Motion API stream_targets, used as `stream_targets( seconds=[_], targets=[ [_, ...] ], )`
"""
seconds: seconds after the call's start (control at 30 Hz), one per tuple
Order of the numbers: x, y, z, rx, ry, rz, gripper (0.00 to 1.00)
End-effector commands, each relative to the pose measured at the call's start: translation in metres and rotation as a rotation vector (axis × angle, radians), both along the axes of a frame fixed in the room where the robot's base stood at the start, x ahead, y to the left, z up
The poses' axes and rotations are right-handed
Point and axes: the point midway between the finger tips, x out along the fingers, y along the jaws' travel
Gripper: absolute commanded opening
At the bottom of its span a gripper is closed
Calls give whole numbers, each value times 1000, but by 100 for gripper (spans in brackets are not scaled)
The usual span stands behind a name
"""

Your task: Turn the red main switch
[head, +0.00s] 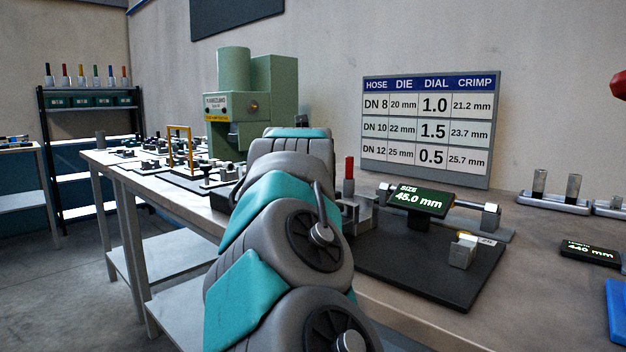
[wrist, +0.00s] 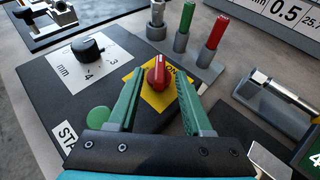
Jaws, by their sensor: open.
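The red main switch (wrist: 157,74) is a knob on a yellow plate (wrist: 153,97) with dark lettering, on a dark panel in the wrist view. My gripper (wrist: 160,80) is open, with its two green fingers on the left and right of the knob in the picture. Gaps show between the fingers and the knob, and I cannot tell whether the tips are down at its height. In the head view my own arm hides the switch and the gripper.
A black dial (wrist: 88,50) on a white scale and a green button (wrist: 97,120) are left of the switch. Upright green (wrist: 186,17) and red (wrist: 217,31) pins stand in holders behind it. A display (head: 418,200) reading 45.0 mm stands right of my arm.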

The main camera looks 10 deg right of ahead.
Motion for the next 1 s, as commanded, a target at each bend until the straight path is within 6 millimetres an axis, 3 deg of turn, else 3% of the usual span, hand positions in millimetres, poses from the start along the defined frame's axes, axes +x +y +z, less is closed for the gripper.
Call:
stream_targets(
  seconds=[0.4, 0.8, 1.0],
  targets=[
    [41, -10, -18, 3, 1, 0, 50],
    [46, -12, -20, 1, 1, 0, 50],
    [46, -11, -19, 1, 0, 0, 30]
  ],
)
